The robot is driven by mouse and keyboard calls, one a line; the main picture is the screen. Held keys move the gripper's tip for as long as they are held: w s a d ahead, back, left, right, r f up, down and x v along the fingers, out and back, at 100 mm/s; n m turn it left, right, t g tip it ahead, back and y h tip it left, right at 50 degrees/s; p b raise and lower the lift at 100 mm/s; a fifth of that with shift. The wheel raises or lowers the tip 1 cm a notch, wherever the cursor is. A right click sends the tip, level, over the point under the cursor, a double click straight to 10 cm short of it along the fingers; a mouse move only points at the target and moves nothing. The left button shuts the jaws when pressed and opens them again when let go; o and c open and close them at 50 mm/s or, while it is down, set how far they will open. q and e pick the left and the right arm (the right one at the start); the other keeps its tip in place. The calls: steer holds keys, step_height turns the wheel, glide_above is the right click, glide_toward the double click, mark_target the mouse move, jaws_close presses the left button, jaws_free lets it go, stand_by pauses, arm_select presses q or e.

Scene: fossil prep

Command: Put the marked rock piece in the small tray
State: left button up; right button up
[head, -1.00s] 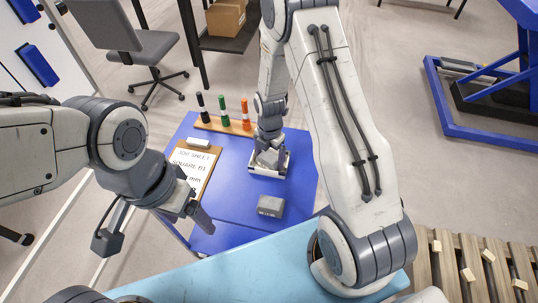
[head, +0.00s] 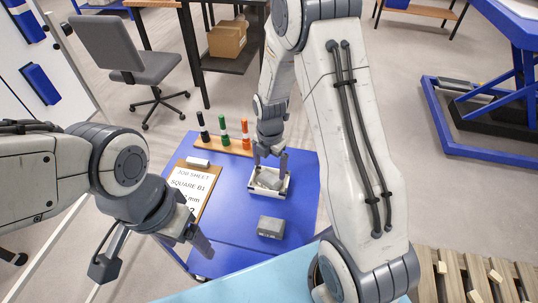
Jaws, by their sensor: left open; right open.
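A grey rock piece (head: 268,181) lies inside the small white tray (head: 283,192) on the blue table. My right gripper (head: 270,168) is open just above the tray, its fingers around or over the piece's far side; I cannot tell whether they touch it. No mark on the piece can be made out. A second grey block (head: 271,227) with faint dark marking on its front face lies on the table nearer to me.
A clipboard job sheet (head: 190,187) lies at the left with a white eraser-like block (head: 198,162) above it. Black, green and orange markers stand in a wooden holder (head: 228,146) at the back. The blue table (head: 230,225) is clear between clipboard and block.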

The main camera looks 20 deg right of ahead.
mark_target(269, 177)
step_height(269, 177, up, 7)
steer(key=s+a+r+m, duration=0.7)
steer(key=s+a+m, duration=0.1)
steer(key=s+a, duration=0.25)
steer(key=s+a+r+m, duration=0.1)
steer(key=s+a+m, duration=0.1)
steer(key=s+m, duration=0.2)
steer(key=s+a+r+m+y, duration=0.1)
steer(key=s+r+m, duration=0.1)
steer(key=s+m, duration=0.3)
steer(key=shift+s+a+r, duration=0.15)
steer(key=shift+s+a, duration=0.2)
steer(key=shift+s, duration=1.8)
